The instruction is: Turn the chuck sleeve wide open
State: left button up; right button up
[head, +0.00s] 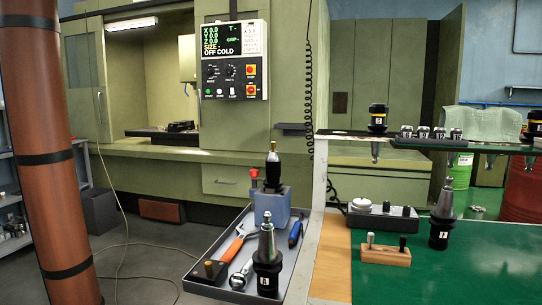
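A black tool holder or chuck with a small light tip (273,165) stands upright in a blue-grey block (272,204) in the grey tray. I cannot tell whether this is the task's chuck or how its sleeve is set. Other black tool holders are in view: one with a silver cone (267,262) at the tray's front, one with a grey cone (443,220) on the green top, and one hanging in the rack (378,118). Neither of my grippers is in view.
A wooden block (385,254) with two pegs and a grey box (383,218) sit on the green top (489,265), which is bare at front right.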

aim_at(273, 164)
jog(key=i+j+u, duration=0.1)
jog(key=u, duration=0.3)
jog(key=i+j+u, duration=0.15)
jog(key=u, duration=0.25)
jog(key=i+j+u, duration=0.15)
jog(key=u, duration=0.25)
jog(key=i+j+u, duration=0.1)
jog(key=u, duration=0.35)
jog(key=i+z, duration=0.4)
jog(key=i+j+z, duration=0.15)
jog(key=i+z, duration=0.2)
jog(key=i, duration=0.05)
